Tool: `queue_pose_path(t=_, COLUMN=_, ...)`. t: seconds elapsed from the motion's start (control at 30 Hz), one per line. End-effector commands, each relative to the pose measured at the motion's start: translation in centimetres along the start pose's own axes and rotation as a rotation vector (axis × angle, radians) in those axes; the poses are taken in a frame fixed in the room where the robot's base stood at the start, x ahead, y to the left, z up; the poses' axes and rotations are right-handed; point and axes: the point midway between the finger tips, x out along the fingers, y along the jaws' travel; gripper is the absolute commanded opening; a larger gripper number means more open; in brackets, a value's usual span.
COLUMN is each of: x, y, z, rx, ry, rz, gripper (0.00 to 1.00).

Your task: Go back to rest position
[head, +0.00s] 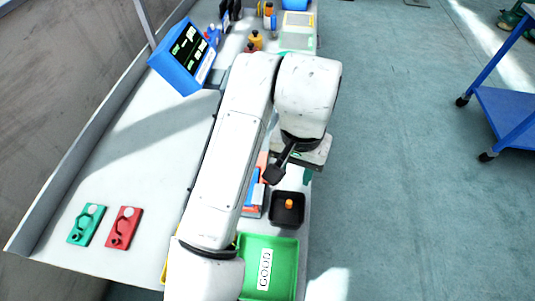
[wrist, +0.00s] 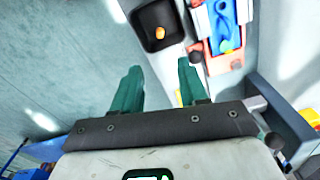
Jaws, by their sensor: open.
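My gripper (wrist: 160,88) shows in the wrist view with its two green fingers spread apart and nothing between them. In the head view its white body hangs at the end of my arm over the bench's right edge, and the fingers are mostly hidden. A black tray (head: 288,222) with a small orange part (head: 288,203) in it lies below my gripper on the bench. The black tray (wrist: 142,42) also shows in the wrist view, ahead of the fingers, with a red and blue fixture (wrist: 222,50) to its right.
A green bin (head: 287,252) labelled GOOD stands at the bench's near end. A green plate (head: 86,225) and a red plate (head: 123,228) lie at the left. A blue screen (head: 182,57) stands farther back. A blue cart (head: 505,110) stands right; the floor between is clear.

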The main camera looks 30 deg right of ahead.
Motion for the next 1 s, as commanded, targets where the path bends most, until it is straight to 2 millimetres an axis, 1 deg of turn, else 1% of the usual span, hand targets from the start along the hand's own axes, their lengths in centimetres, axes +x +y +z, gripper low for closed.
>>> queue_pose_path(t=0.17, x=0.0, y=0.0, z=0.0, rx=0.0, ry=0.001, rz=0.0, gripper=0.43)
queue_pose_path(t=0.27, x=-0.1, y=0.4, z=-0.8, rx=0.001, ry=0.025, rz=0.001, gripper=0.43)
queue_pose_path(t=0.37, x=-0.3, y=1.5, z=-3.3, rx=-0.001, ry=0.1, rz=0.005, gripper=0.43)
queue_pose_path(t=0.5, x=-1.1, y=4.2, z=-8.2, rx=-0.034, ry=0.266, rz=0.026, gripper=0.43)
queue_pose_path(t=0.6, x=-1.5, y=6.1, z=-11.2, rx=-0.088, ry=0.376, rz=0.052, gripper=0.43)
queue_pose_path(t=0.7, x=-1.4, y=7.8, z=-13.2, rx=-0.161, ry=0.458, rz=0.085, gripper=0.43)
queue_pose_path(t=0.8, x=-0.6, y=9.4, z=-14.3, rx=-0.247, ry=0.508, rz=0.12, gripper=0.43)
queue_pose_path(t=0.87, x=0.2, y=10.3, z=-14.6, rx=-0.304, ry=0.524, rz=0.138, gripper=0.43)
queue_pose_path(t=0.97, x=2.2, y=11.7, z=-14.2, rx=-0.402, ry=0.522, rz=0.163, gripper=0.43)
queue_pose_path(t=1.0, x=3.2, y=12.3, z=-13.8, rx=-0.442, ry=0.514, rz=0.17, gripper=0.43)
